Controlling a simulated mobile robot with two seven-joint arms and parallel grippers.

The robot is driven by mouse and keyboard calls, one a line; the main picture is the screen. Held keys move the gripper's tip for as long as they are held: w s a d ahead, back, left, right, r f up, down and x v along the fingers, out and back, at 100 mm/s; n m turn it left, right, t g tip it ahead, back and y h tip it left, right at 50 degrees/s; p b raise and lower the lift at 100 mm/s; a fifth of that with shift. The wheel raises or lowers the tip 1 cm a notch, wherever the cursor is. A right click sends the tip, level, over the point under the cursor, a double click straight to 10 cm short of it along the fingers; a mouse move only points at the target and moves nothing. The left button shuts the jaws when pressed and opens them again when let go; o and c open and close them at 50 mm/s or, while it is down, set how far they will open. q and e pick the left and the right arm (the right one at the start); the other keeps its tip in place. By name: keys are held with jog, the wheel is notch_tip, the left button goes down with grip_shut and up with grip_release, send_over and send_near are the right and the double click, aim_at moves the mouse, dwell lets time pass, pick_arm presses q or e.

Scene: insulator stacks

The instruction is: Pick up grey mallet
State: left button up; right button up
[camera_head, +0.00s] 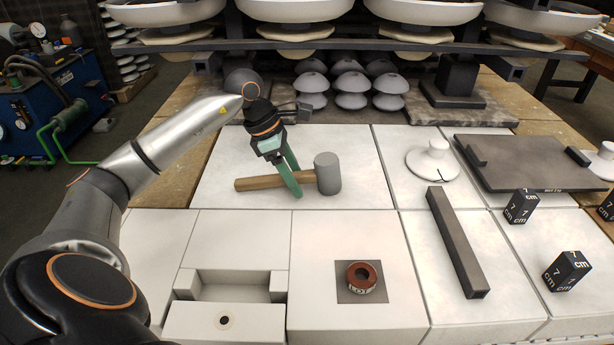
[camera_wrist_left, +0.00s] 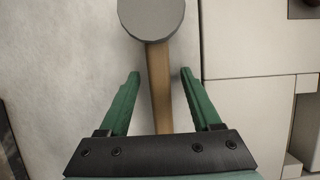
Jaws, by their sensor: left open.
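The grey mallet lies on the white tabletop, its wooden handle (camera_head: 262,182) pointing left and its round grey head (camera_head: 327,173) at the right end. My left gripper (camera_head: 290,189) comes down over the handle near the head, in the head view. In the left wrist view the green fingers of my left gripper (camera_wrist_left: 160,76) are open, one on each side of the handle (camera_wrist_left: 160,88), with visible gaps. The mallet head (camera_wrist_left: 151,17) lies beyond the fingertips. My right gripper does not show in either view.
A brown ring (camera_head: 361,278) sits on a dark square plate in front. A grey bar (camera_head: 456,242) and black cubes (camera_head: 567,271) stand to the right, with a white insulator disc (camera_head: 433,161) and a dark tray (camera_head: 522,176) behind. Shelving with insulators (camera_head: 350,85) runs along the back.

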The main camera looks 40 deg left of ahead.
pick_arm(q)
jog(key=shift+f, duration=0.25)
jog(key=shift+c, duration=0.3)
grip_shut()
dwell(0.4)
jog(key=shift+r, duration=0.1)
